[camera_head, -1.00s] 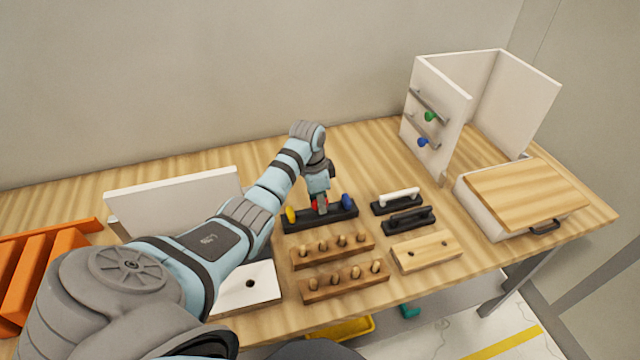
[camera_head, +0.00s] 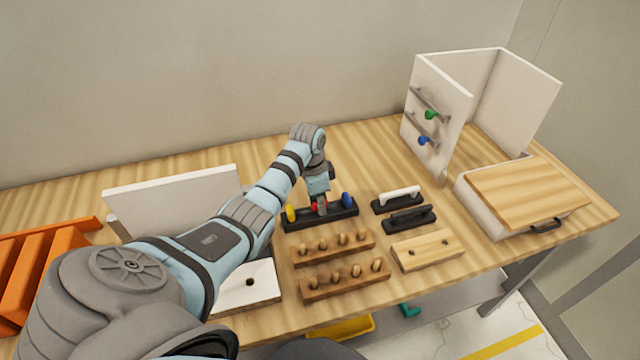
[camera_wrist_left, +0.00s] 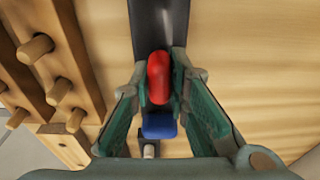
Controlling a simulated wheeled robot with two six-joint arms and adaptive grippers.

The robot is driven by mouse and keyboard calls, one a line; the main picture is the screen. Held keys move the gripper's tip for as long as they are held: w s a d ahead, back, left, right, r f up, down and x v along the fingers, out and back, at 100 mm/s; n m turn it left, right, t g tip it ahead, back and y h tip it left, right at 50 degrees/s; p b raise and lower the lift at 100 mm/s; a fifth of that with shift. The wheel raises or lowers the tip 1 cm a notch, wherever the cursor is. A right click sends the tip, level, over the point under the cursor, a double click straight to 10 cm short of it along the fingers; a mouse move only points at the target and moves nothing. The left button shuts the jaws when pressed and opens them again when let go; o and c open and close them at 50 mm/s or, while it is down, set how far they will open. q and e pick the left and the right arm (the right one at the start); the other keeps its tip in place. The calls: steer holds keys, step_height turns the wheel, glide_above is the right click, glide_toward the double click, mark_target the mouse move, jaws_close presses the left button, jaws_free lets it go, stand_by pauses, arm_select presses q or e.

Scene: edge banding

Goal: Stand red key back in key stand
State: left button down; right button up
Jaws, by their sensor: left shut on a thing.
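The black key stand (camera_head: 300,222) lies on the table in the middle of the head view. A yellow key (camera_head: 291,214) stands at its left end and a blue key (camera_head: 347,200) at its right end. My left gripper (camera_head: 319,207) points down over the middle of the stand, shut on the red key (camera_head: 316,206). In the left wrist view the red key (camera_wrist_left: 159,77) sits between the two green finger pads, with the blue key (camera_wrist_left: 159,124) just below it. The red key's lower end is hidden, so I cannot tell how deep it sits. My right gripper is not in view.
Two wooden peg racks (camera_head: 333,248) lie in front of the stand. A white and a black handle on dark bases (camera_head: 408,219) lie to its right, near a light wooden block (camera_head: 427,252). A white cabinet (camera_head: 437,110) stands at the back right.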

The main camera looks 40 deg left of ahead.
arm_select(q)
steer(key=c, duration=1.5)
jaws_free()
steer(key=shift+o, duration=0.2)
steer(key=shift+r+p, duration=0.8)
steer(key=shift+r, duration=1.75)
steer(key=shift+f, duration=0.1)
